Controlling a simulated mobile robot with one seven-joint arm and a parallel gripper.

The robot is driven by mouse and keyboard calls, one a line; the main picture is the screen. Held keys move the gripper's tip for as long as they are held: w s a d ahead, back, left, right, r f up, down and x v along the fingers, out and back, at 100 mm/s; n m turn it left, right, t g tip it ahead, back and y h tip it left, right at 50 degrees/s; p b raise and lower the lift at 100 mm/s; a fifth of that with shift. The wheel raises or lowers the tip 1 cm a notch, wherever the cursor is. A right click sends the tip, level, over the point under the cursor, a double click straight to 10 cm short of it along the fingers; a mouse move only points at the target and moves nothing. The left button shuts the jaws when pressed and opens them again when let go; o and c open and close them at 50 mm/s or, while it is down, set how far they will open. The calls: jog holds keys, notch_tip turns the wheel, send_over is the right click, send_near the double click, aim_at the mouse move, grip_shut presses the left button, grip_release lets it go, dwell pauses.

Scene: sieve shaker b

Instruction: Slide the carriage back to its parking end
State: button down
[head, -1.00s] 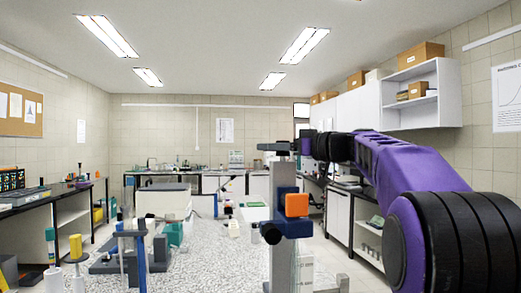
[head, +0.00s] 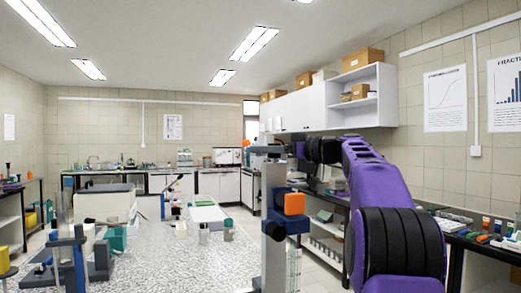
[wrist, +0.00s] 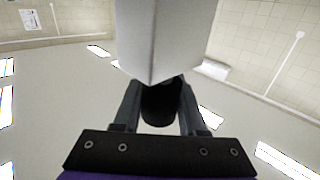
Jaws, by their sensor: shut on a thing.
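A grey upright post (head: 274,215) stands close in front of me in the head view. A blue block (head: 297,224) and an orange block (head: 294,203) sit on it. I cannot tell for certain which part is the carriage. A pale grey box-shaped part (wrist: 165,40) fills the view just beyond the fingers.
A speckled worktop (head: 190,262) spreads at left, with a blue-framed stand (head: 78,258), a pale box-shaped machine (head: 104,202) and a white tray (head: 208,214). A dark side bench (head: 485,242) with small items runs along the right, behind my arm.

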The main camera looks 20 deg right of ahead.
jog(key=c, duration=0.9)
grip_release()
jog(key=shift+d, duration=0.2)
jog(key=o, duration=0.4)
jog(key=shift+d, duration=0.15)
jog(key=shift+o, duration=0.2)
jog(key=b+v, duration=0.1)
jog(key=v, duration=1.6)
jog(key=shift+s, duration=0.2)
jog(key=shift+r, duration=0.1)
